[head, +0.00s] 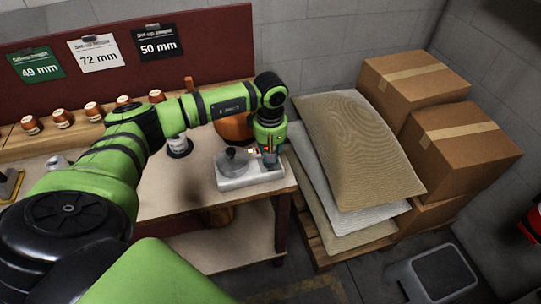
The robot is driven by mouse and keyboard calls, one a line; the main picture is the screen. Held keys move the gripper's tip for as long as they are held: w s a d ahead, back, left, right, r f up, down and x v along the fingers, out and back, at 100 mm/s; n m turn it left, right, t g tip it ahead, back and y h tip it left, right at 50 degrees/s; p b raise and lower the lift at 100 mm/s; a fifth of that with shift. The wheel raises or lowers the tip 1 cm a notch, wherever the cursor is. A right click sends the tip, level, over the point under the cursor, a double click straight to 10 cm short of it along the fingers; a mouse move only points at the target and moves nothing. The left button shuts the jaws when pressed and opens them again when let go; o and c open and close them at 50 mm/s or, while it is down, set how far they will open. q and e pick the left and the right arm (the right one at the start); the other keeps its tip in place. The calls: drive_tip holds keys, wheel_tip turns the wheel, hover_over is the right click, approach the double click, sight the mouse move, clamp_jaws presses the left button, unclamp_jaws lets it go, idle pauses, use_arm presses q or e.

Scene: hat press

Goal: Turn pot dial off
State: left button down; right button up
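A pale grey metal unit (245,180) sits near the right end of the workbench, with a dark grey rounded part (231,161) on top at its left. I cannot make out a dial clearly. A copper-brown pot (233,128) stands behind it, partly hidden by my arm. My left arm reaches in from the left and bends down at the wrist. My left gripper (270,157) points down over the right end of the grey unit, right of the dark part. Its fingers are small and blurred; contact and opening are unclear. My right gripper is out of view.
The workbench (178,201) has bare surface in front of the unit. Several small copper-coloured pieces line its back ledge. A dark-red board (205,40) with size cards stands behind. Sacks (360,150) and cardboard boxes (465,143) are stacked at right; a grey step (435,272) stands on the floor.

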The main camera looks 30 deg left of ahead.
use_arm(q)
drive_tip(key=n+b, duration=0.2)
drive_tip(key=n, duration=0.1)
drive_tip(key=shift+f+n, duration=0.15)
drive_tip(key=shift+n, duration=0.15)
drive_tip(key=n+b, duration=0.1)
drive_tip(key=n, duration=0.3)
drive_tip(key=shift+a+n+b, duration=0.1)
drive_tip(key=shift+n+b, duration=0.2)
drive_tip(key=shift+b, duration=0.1)
drive_tip(key=n+b, duration=0.1)
drive_tip(key=n, duration=0.3)
drive_tip(key=shift+a, duration=0.1)
drive_tip(key=n+b, duration=0.1)
drive_tip(key=n, duration=0.3)
drive_tip(key=shift+s, duration=0.1)
drive_tip(key=n, duration=0.3)
drive_tip(key=shift+a+n, duration=0.1)
drive_tip(key=shift+n, duration=0.3)
drive_tip(key=n, duration=0.4)
drive_tip(key=shift+s+n+b, duration=0.15)
drive_tip(key=shift+n+b, duration=0.15)
drive_tip(key=shift+b, duration=0.05)
drive_tip(key=n, duration=0.4)
drive_tip(key=shift+s+r+n, duration=0.1)
drive_tip(key=shift+r+n, duration=0.1)
drive_tip(key=shift+n, duration=2.2)
